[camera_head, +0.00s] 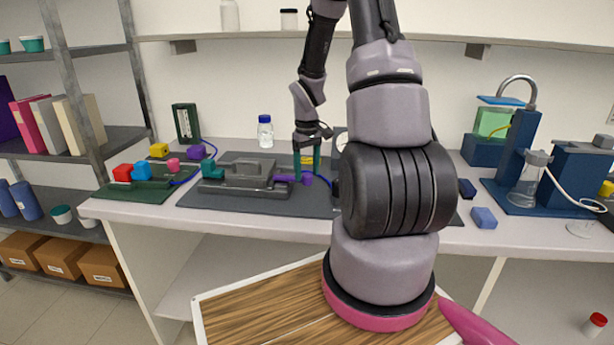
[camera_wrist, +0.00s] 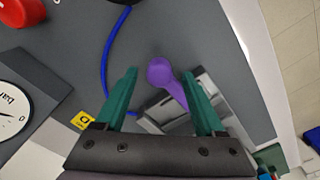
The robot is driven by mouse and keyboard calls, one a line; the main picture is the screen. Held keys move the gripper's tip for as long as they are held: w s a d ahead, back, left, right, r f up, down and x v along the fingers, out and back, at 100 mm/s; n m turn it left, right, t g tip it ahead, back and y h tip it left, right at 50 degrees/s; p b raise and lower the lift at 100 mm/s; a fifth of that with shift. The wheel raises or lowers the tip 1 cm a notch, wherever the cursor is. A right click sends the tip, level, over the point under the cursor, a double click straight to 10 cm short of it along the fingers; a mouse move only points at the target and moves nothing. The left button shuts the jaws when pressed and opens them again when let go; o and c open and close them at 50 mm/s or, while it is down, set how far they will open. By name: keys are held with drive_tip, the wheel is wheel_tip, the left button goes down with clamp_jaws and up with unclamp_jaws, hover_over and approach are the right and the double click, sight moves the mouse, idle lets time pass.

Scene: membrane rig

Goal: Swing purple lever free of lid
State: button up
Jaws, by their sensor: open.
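The purple lever (camera_head: 292,178) sits at the right end of the dark grey rig, beside its lid (camera_head: 245,170). In the wrist view the lever's round knob (camera_wrist: 160,71) lies between the tips of my fingers. Its arm runs from the knob toward the grey rig body (camera_wrist: 170,110) and passes close to the right finger, which partly hides it. My gripper (camera_head: 307,176) is open, with its teal fingers pointing down at the lever; it also shows in the wrist view (camera_wrist: 160,72). I cannot tell whether a finger touches the lever.
The rig stands on a dark grey mat (camera_head: 215,203). A teal part (camera_head: 211,170) is at the rig's left end. A blue tube (camera_wrist: 105,60) and a gauge (camera_wrist: 20,105) lie near my fingers. A green tray (camera_head: 135,192) with coloured blocks is at the left.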

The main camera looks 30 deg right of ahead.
drive_tip(key=shift+f, duration=1.05)
clamp_jaws()
drive_tip(key=shift+d, duration=0.1)
drive_tip(key=shift+w+d+r, duration=0.15)
idle(0.5)
